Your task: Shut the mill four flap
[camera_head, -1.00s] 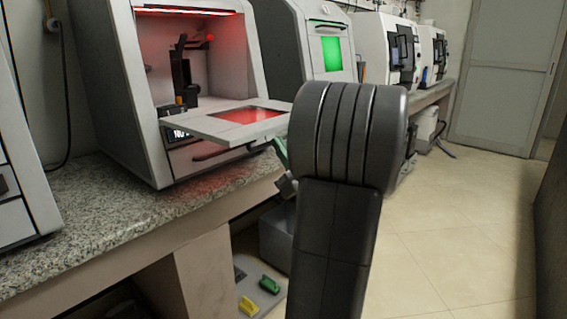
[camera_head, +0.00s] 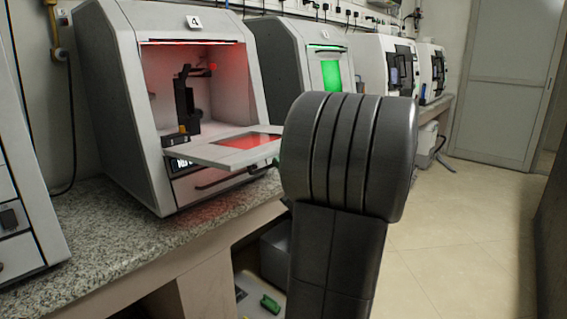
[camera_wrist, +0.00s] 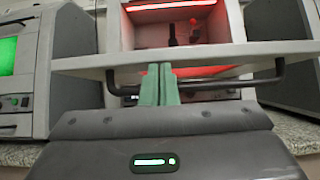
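Mill four (camera_head: 127,100) is the grey machine with the "4" label on top and a red-lit chamber. Its flap (camera_head: 208,153) is open and sticks out roughly level, with a red window in it. In the wrist view the flap's front edge (camera_wrist: 215,55) crosses the picture, with a dark bar handle (camera_wrist: 265,82) below it. My gripper (camera_wrist: 160,70) has its two green fingers together, with nothing seen between them. The fingertips overlap the flap's edge and handle in the picture; I cannot tell whether they touch.
A mill with a green-lit window (camera_head: 331,75) stands right of mill four, with white machines (camera_head: 383,62) beyond. Another grey machine (camera_head: 18,190) is at the left edge. The speckled counter (camera_head: 110,235) runs below. The tiled floor (camera_head: 450,215) at the right is clear.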

